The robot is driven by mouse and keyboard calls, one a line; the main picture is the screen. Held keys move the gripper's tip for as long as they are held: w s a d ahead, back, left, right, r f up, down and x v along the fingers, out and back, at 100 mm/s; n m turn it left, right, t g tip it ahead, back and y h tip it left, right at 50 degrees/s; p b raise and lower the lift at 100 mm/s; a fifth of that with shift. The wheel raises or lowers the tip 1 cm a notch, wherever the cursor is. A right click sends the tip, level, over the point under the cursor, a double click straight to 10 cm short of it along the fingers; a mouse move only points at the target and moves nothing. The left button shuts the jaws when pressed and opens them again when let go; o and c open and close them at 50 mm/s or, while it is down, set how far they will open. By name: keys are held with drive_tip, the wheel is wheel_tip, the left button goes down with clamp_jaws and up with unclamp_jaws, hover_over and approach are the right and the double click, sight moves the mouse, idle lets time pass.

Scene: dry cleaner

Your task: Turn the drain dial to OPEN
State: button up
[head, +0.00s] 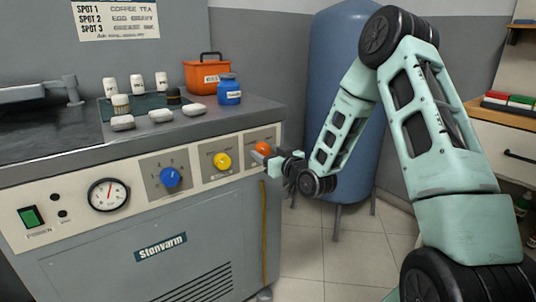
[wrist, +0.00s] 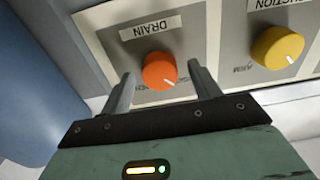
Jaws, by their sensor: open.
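The drain dial is an orange round knob (head: 263,148) at the right end of the machine's front panel. It also shows in the wrist view (wrist: 158,69), under a DRAIN label (wrist: 151,27), with a white pointer mark at its lower right. The small position words beside it are partly hidden by my fingers and too small to read surely. My gripper (head: 267,158) is open in front of the dial. In the wrist view its two fingers (wrist: 161,76) stand one on each side of the dial, with gaps visible; contact is not seen.
A yellow dial (head: 222,162) and a blue dial (head: 170,177) sit left of the drain dial. A gauge (head: 108,195) and green power switch (head: 32,216) are farther left. A blue tank (head: 345,90) stands behind my arm. Bottles and an orange box (head: 206,77) stand on top.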

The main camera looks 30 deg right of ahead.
drive_tip(key=c, duration=1)
drive_tip(key=shift+o, duration=0.2)
drive_tip(key=shift+m, duration=0.3)
drive_tip(key=m+p, duration=0.1)
drive_tip(key=m, duration=0.2)
drive_tip(key=shift+m, duration=0.4)
drive_tip(key=m+p, duration=0.2)
drive_tip(key=m, duration=0.2)
drive_tip(key=shift+m, duration=0.3)
drive_tip(key=m+p, duration=0.2)
drive_tip(key=m, duration=0.3)
drive_tip(key=shift+m+p, duration=0.85)
drive_tip(key=shift+m, duration=1.25)
